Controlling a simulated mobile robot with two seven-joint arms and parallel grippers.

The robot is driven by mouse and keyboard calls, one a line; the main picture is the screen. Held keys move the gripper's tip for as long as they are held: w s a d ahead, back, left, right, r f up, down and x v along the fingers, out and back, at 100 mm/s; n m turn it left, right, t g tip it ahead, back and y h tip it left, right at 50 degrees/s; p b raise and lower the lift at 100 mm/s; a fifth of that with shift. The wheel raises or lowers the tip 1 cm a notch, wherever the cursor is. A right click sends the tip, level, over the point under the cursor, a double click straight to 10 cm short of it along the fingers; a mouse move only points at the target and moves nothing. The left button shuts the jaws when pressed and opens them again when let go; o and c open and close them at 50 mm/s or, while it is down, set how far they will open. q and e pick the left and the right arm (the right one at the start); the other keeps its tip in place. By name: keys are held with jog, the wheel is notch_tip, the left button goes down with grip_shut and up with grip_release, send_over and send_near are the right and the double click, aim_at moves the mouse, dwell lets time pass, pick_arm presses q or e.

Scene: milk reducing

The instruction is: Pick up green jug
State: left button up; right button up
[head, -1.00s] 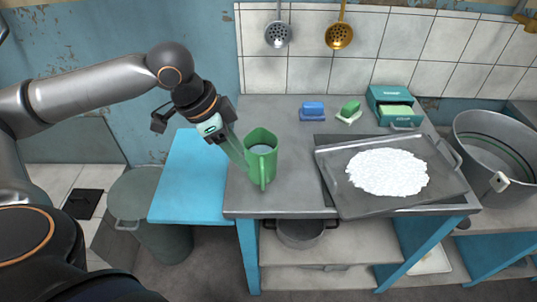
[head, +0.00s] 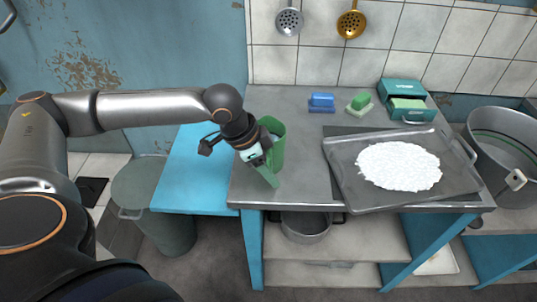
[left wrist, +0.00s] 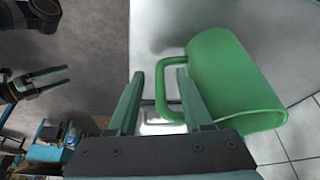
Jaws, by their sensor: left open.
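The green jug (head: 278,148) stands upright at the left end of the grey tabletop, partly hidden behind my left gripper in the head view. My left gripper (head: 271,181) is open at the jug's near side. In the left wrist view the jug (left wrist: 235,80) lies just beyond the fingers, with its handle (left wrist: 161,90) toward them. The handle's upright bar shows between the two open fingers (left wrist: 160,76); contact cannot be told. What seems to be my right gripper (left wrist: 48,80) shows at the left edge of the left wrist view, its opening unclear.
A metal tray (head: 340,180) of white material lies right of the jug. A large metal pot (head: 500,165) is far right. A blue side shelf (head: 187,180) adjoins the left.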

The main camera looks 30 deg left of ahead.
pick_arm(q)
jog(key=shift+f, duration=0.1)
grip_shut()
dwell(0.3)
dwell(1.1)
